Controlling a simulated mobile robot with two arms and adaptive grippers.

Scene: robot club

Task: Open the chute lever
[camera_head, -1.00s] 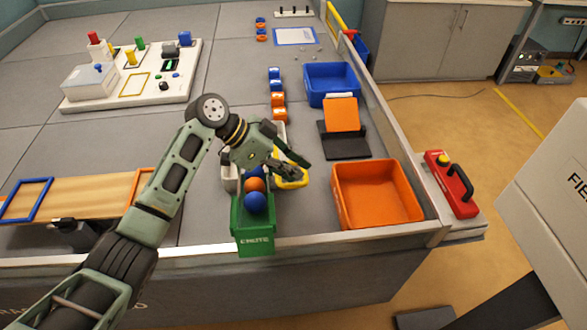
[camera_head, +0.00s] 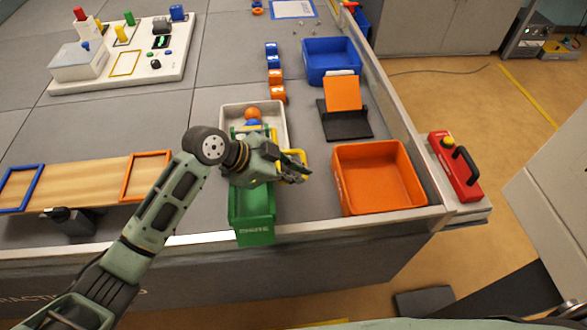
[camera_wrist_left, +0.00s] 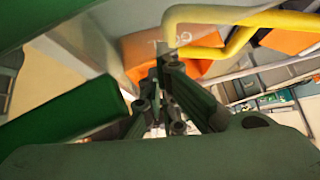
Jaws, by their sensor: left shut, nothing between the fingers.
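The green chute (camera_head: 252,212) stands at the table's front edge, partly hidden by my left arm. A yellow bent lever (camera_head: 298,157) shows at its right; in the left wrist view the yellow bar (camera_wrist_left: 205,14) crosses the top. My left gripper (camera_head: 303,173) is shut and empty, just in front of the lever; I cannot tell whether they touch. The fingertips (camera_wrist_left: 166,58) also show in the left wrist view, below the bar. An orange ball (camera_head: 252,114) and a blue ball (camera_head: 252,125) are in the white tray (camera_head: 231,113) behind the chute. My right gripper is out of view.
An orange bin (camera_head: 377,203) stands right of the chute, with a blue bin (camera_head: 331,73) farther back. A black stand with an orange panel (camera_head: 342,93) lies between them. A wooden board (camera_head: 90,185) with coloured frames is at left. A red box (camera_head: 457,167) sits outside the rim.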

